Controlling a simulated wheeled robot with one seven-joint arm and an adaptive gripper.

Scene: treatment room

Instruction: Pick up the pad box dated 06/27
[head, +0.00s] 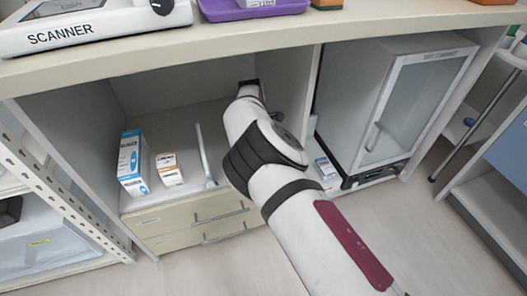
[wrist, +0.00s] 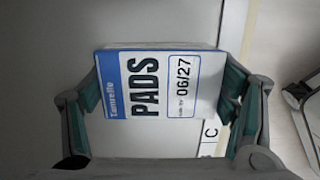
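The pad box (wrist: 150,88) shows in the wrist view, white with a blue band, reading "Tamrelle PADS" and "06/27". My gripper (wrist: 162,82) has a finger on each side of it. The green finger pads appear to press on the left and right sides of the box, and its printed face is toward the camera. The box is slightly tilted. In the head view my arm reaches into the open shelf bay, and the gripper and pad box are hidden behind it.
A tall blue-white box (head: 132,163) and a small white box (head: 168,169) stand left in the bay, beside a thin upright divider (head: 205,156). A glass-door cabinet (head: 407,102) and another small box (head: 326,168) are to the right. The counter (head: 230,40) overhangs my arm.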

